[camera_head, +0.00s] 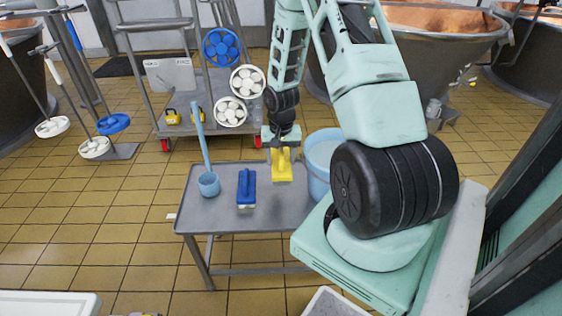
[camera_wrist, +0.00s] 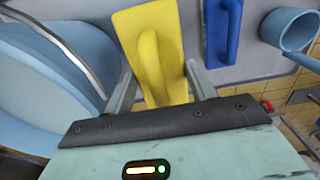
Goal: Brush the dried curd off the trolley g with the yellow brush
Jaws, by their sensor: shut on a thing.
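The yellow brush (camera_head: 282,168) is in my gripper (camera_head: 281,148), over the back right part of a small grey table (camera_head: 222,218). I cannot tell whether the brush touches the tabletop. The wrist view shows the yellow brush (camera_wrist: 152,45) between the two fingers of my gripper (camera_wrist: 163,88), which are shut on its handle. A grey metal trolley (camera_head: 205,88) with red wheels stands on the floor behind the table, carrying several yellow items on its deck. No letter is readable on it, and I cannot make out dried curd.
A blue brush (camera_head: 246,188) and a blue ladle (camera_head: 208,183) are on the table, left of the yellow brush. A light blue bucket (camera_head: 319,165) stands close on the right. Copper vats (camera_head: 440,50) stand behind.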

